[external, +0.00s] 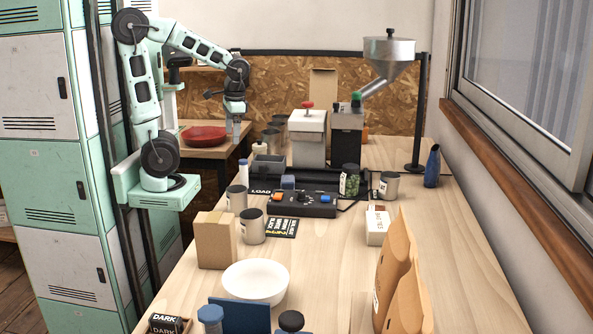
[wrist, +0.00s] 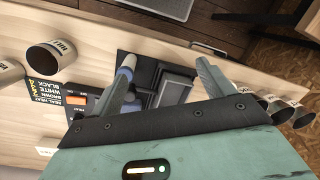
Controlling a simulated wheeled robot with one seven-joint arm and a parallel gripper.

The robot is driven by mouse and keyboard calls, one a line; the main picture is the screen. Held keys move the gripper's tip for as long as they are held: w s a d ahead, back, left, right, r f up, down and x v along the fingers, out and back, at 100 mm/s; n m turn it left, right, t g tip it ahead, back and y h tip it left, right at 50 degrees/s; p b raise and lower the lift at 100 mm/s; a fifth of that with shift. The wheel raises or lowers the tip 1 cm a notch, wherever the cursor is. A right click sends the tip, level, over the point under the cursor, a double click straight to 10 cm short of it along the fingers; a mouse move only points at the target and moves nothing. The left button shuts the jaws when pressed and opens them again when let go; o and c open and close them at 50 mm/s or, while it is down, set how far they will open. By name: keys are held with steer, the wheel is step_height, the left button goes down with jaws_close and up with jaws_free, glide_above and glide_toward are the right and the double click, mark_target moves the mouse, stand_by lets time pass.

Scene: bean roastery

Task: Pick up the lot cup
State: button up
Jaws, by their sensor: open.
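Several grey metal cups with white labels are in view; I cannot tell which one is the lot cup. In the external view one cup (external: 237,199) and another cup (external: 252,227) stand on the near left of the bench, a third cup (external: 388,186) stands at the right, and more stand at the back. In the wrist view a labelled cup (wrist: 52,62) is at the left and several more are at the right edge. My gripper (external: 236,140) is open and empty, raised at the bench's left side; its fingers (wrist: 165,75) show in the wrist view, apart from every cup.
A control box (external: 302,205), a grinder (external: 307,138), a white bowl (external: 255,281) and a cardboard box (external: 214,240) crowd the bench.

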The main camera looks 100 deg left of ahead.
steer(key=w+d+f+m+g+y+p, duration=0.1)
steer(key=d+m+g+y+p, duration=0.3)
steer(key=d+m+y+p, duration=0.75)
steer(key=s+d+r+m+t+h+p, duration=0.1)
steer(key=s+d+m+t, duration=0.3)
steer(key=d+m+t, duration=0.7)
steer(key=s+d+r+m+t+p, duration=0.1)
steer(key=s+d+m+t+p, duration=0.15)
steer(key=d+m+t, duration=0.8)
steer(key=m+g+p, duration=0.1)
steer(key=g+p, duration=0.1)
steer(key=p, duration=0.1)
glide_toward(242, 193)
steer(key=w+a, duration=0.1)
steer(key=a, duration=0.1)
steer(key=a+f, duration=0.1)
steer(key=a, duration=0.1)
steer(key=w+a, duration=0.1)
steer(key=a, duration=0.1)
steer(key=shift+w+f, duration=0.35)
steer(key=p+x, duration=0.2)
steer(key=x, duration=0.3)
steer(key=shift+r, duration=0.1)
steer(key=shift+w+a+p, duration=0.15)
steer(key=shift+w+p, duration=0.1)
steer(key=shift+p, duration=0.05)
